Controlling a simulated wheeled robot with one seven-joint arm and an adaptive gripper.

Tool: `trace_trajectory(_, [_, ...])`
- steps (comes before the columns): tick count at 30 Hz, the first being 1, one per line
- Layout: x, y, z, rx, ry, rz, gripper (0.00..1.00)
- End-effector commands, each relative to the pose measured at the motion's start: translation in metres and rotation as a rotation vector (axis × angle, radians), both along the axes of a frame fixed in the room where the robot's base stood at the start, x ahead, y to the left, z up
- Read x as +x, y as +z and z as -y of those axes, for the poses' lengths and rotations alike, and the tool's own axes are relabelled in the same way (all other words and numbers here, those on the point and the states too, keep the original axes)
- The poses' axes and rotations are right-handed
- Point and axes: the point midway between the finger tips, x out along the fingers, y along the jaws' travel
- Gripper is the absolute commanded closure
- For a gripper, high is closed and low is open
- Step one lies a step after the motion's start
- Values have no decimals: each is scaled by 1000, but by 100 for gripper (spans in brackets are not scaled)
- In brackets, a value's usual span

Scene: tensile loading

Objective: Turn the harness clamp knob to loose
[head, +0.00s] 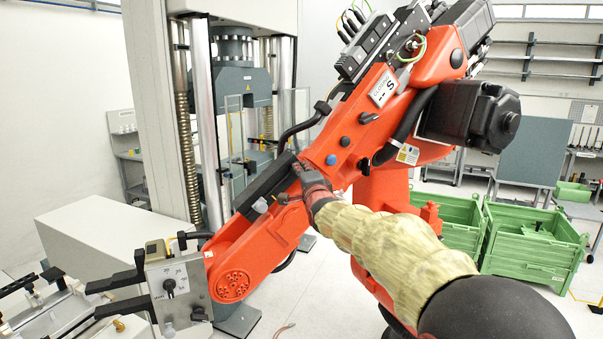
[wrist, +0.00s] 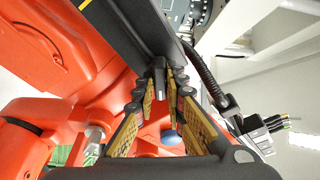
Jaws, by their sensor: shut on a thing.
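My gripper (head: 303,172) reaches the orange robot arm (head: 262,240) from the lower right in the head view. In the wrist view my gripper's two yellow-padded fingers (wrist: 160,72) close in on a small dark knob (wrist: 158,84) against the orange arm. I take this as the harness clamp knob; its face and any loose mark are not readable. In the head view my gripper hides the knob. A blue round button (wrist: 170,137) shows between the fingers, apart from the gripped part.
A black bent hose (head: 300,127) runs close to my gripper. A tall testing machine (head: 237,85) stands behind, and green crates (head: 530,245) stand at the right.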

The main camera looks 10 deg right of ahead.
Motion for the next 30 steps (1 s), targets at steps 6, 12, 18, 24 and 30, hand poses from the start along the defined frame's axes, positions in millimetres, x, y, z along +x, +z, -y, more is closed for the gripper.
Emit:
trace_trajectory(6, [0,-5,0,-56,0,14,100])
trace_trajectory(12, [0,-8,1,-181,-1,46,100])
trace_trajectory(18, [0,-9,1,-358,-1,89,100])
trace_trajectory(24, [1,-8,2,-544,0,133,100])
trace_trajectory(30, [1,-7,3,-730,-1,179,100])
